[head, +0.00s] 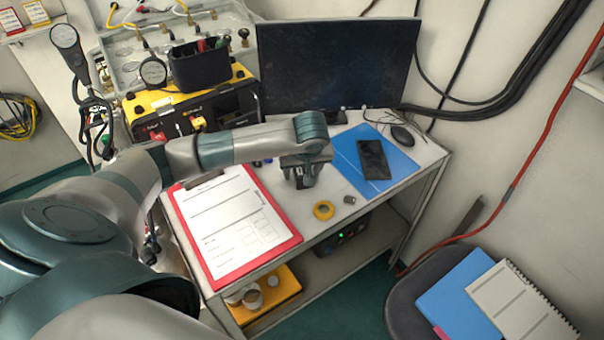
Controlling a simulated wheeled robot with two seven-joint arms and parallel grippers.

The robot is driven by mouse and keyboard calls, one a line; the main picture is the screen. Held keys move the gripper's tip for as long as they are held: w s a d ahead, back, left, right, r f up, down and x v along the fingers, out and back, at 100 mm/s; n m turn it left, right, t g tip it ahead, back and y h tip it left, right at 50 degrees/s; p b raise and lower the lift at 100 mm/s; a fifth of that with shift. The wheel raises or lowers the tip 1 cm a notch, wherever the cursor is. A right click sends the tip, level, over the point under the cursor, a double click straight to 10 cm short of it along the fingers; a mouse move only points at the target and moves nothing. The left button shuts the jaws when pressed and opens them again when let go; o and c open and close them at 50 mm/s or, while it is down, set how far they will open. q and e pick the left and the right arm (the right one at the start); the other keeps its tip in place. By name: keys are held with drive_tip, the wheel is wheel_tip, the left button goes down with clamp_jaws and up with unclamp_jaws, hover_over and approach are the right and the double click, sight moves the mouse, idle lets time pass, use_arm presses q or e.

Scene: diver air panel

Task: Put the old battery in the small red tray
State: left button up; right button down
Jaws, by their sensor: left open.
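My left gripper (302,184) points down over the desk, between the red clipboard and the blue folder. It is open, and I see nothing held between its fingers. A small dark grey piece (349,199) lies on the desk to its lower right; I cannot tell whether it is the old battery. Small blue items (262,162) lie behind the clipboard, partly hidden by my left arm. I cannot make out a small red tray; my arm hides part of the desk. My right gripper is not in view.
The red clipboard (293,239) with paper fills the desk's left front. A yellow tape roll (323,210) lies at the front edge. A phone (373,159) rests on the blue folder (400,176). A monitor (337,62) and a yellow-black air panel (190,110) stand behind.

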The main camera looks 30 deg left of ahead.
use_arm(q)
clamp_jaws()
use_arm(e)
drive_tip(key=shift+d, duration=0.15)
use_arm(q)
drive_tip(key=shift+r, duration=0.2)
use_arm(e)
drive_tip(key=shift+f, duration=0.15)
